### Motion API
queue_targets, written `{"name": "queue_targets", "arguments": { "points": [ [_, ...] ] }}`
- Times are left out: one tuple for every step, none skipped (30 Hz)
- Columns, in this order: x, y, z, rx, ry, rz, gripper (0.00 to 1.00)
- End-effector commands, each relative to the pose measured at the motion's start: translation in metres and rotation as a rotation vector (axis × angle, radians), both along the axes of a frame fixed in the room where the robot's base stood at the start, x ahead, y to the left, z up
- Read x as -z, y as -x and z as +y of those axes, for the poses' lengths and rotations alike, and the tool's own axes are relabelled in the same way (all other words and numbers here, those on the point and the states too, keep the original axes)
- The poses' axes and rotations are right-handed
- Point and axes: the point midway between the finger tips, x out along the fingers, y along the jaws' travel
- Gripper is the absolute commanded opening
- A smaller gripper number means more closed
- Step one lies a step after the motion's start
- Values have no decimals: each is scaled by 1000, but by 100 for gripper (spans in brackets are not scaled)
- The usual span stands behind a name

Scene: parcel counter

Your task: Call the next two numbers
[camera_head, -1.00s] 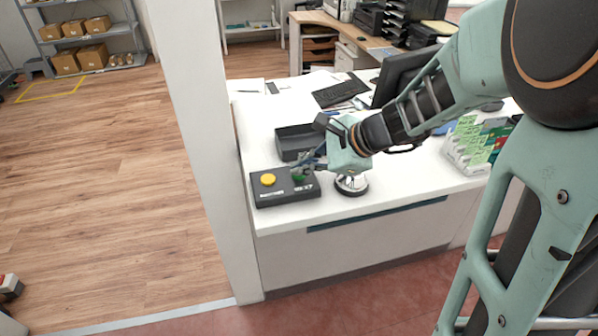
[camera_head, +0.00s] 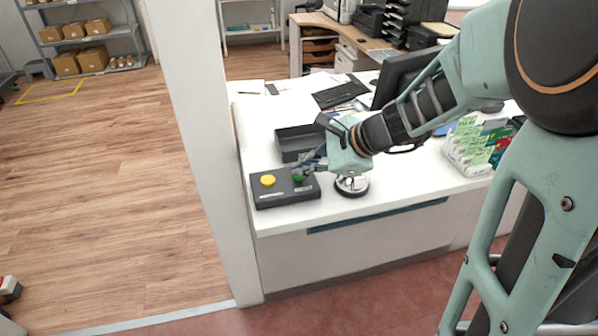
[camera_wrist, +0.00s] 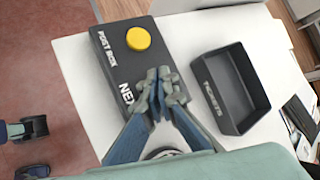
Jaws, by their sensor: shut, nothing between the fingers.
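A dark control box (camera_head: 272,198) stands at the counter's front left corner. It has a yellow button (camera_head: 267,181) on the left and a green button (camera_head: 298,179) on the right. In the wrist view the box (camera_wrist: 112,62) bears white lettering, partly readable as "NEXT", and the yellow button (camera_wrist: 138,38) is in clear sight. My gripper (camera_head: 302,171) is shut and empty, its tips right at the green button. I cannot tell whether they touch it. In the wrist view my fingers (camera_wrist: 160,80) hide the green button. Small markings below it are too small to read.
A silver bell (camera_head: 352,186) stands close by, under my wrist. A dark open tray (camera_head: 297,155) lies behind the box. A white pillar (camera_head: 190,120) borders the counter's left.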

Motion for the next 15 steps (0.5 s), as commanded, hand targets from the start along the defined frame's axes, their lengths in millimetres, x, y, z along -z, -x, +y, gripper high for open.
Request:
{"name": "queue_targets", "arguments": {
  "points": [
    [0,0,0,0,0,0,0],
    [0,0,0,0,0,0,0],
    [-1,0,0,1,0,-1,0],
    [-2,0,0,1,0,-1,0],
    [-3,0,0,0,0,-1,0],
    [-6,0,0,0,0,-1,0],
    [-8,0,0,0,0,-1,0],
    [-11,0,0,0,0,-1,0],
    [-15,0,0,0,0,-1,0],
    [-18,0,0,0,0,-1,0],
    [-22,0,0,0,0,-1,0],
    [-26,0,0,0,0,-1,0],
    [-29,0,0,0,0,-1,0],
    [-32,0,0,0,0,-1,0],
    [-36,0,0,0,0,-2,0]
  ]
}}
